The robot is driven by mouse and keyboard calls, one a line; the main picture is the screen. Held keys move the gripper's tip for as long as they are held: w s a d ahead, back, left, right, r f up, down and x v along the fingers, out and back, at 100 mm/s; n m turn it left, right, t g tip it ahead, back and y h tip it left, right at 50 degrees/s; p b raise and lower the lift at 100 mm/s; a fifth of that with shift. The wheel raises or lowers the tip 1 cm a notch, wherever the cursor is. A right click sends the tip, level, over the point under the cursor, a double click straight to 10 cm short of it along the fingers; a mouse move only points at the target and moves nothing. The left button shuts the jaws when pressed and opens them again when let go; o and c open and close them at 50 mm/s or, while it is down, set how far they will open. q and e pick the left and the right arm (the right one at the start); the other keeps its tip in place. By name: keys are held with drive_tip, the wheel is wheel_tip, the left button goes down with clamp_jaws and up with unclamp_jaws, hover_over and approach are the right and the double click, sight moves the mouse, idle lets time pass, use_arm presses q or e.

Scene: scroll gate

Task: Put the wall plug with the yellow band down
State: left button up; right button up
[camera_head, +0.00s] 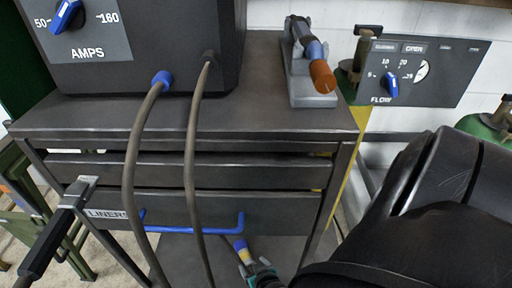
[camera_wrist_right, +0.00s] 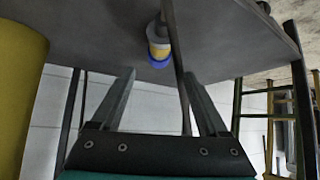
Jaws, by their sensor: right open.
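The wall plug with the yellow band (camera_head: 244,256) shows low in the head view at the lower shelf of the cart, with a blue end and a yellow ring. In the right wrist view the plug (camera_wrist_right: 158,45) has a pale part, the yellow band and a blue end against a grey surface. My right gripper (camera_head: 262,274) is beside it in the head view. In the right wrist view its two fingers (camera_wrist_right: 165,85) are spread, with nothing held between them. The plug appears beyond the fingertips. My left gripper is not in view.
A cart (camera_head: 335,118) carries a dark AMPS box (camera_head: 205,25) and a grey stand (camera_head: 312,97) with an orange-tipped tool. Two hoses hang past the drawers and blue handle (camera_head: 190,230). A hose also crosses near the plug in the wrist view. A yellow cylinder (camera_wrist_right: 18,90) stands left there.

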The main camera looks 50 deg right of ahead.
drive_tip(key=w+a+r+n+g+y, duration=0.25)
drive_tip(key=a+r+n, duration=0.35)
drive_tip(key=r, duration=0.5)
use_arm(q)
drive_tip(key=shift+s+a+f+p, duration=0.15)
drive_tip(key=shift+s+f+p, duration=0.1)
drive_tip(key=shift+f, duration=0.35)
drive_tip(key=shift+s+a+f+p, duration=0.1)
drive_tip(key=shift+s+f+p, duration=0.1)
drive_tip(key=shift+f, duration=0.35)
use_arm(e)
drive_tip(key=s+a+r+y, duration=0.1)
drive_tip(key=s+a+r, duration=0.3)
drive_tip(key=r, duration=0.2)
drive_tip(key=s+a+r+n+g, duration=0.1)
drive_tip(key=s+a+r, duration=0.3)
drive_tip(key=r, duration=0.3)
drive_tip(key=shift+s+a+y, duration=0.15)
drive_tip(key=shift+a+y, duration=0.05)
drive_tip(key=shift+y, duration=0.15)
drive_tip(key=shift+f+g, duration=0.1)
drive_tip(key=shift+g, duration=0.15)
